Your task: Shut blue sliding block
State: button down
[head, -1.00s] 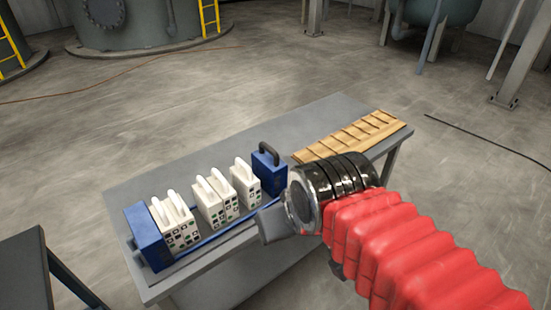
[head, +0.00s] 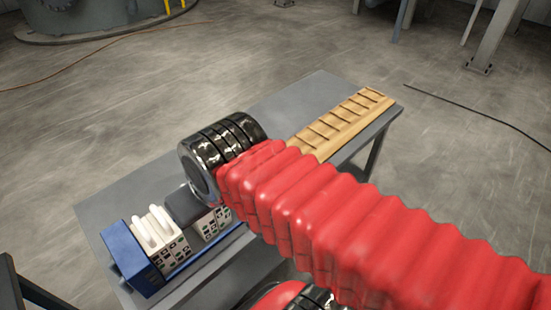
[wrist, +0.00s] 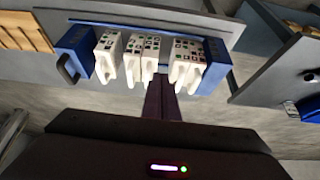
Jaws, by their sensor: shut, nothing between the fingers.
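The blue sliding block with its dark handle (wrist: 73,52) is at the left end of the plate row in the wrist view; my arm hides it in the head view. Several white plates with handles (wrist: 108,55) stand beside it in separated groups, also seen in the head view (head: 160,238). A blue end block (wrist: 215,65) closes the row's other end, at the left in the head view (head: 135,262). My gripper (wrist: 161,80) is shut and empty, its tips by the white plates, well away from the sliding block. In the head view its dark end (head: 183,205) covers some plates.
The row stands on a grey table (head: 105,200). A tan slatted piece (head: 345,115) lies at the table's far right end. A second dark table (head: 15,290) is at lower left. The floor behind the table is clear.

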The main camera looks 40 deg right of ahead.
jog(key=shift+d, duration=0.15)
jog(key=w+d+f+g+y, duration=0.15)
jog(key=w+d, duration=0.25)
jog(key=d, duration=0.5)
jog(key=w+d+g+y, duration=0.1)
jog(key=w+d+g, duration=0.1)
jog(key=w+d, duration=0.5)
jog(key=s+d+f+t+y, duration=0.1)
jog(key=s+d+f, duration=0.2)
jog(key=d, duration=0.9)
jog(key=s+d+f+n+t+y, duration=0.1)
jog(key=d+f, duration=0.4)
jog(key=d, duration=0.7)
jog(key=shift+s+y, duration=0.65)
jog(key=shift+s, duration=0.55)
jog(key=shift+f+t, duration=0.1)
jog(key=shift+t, duration=0.15)
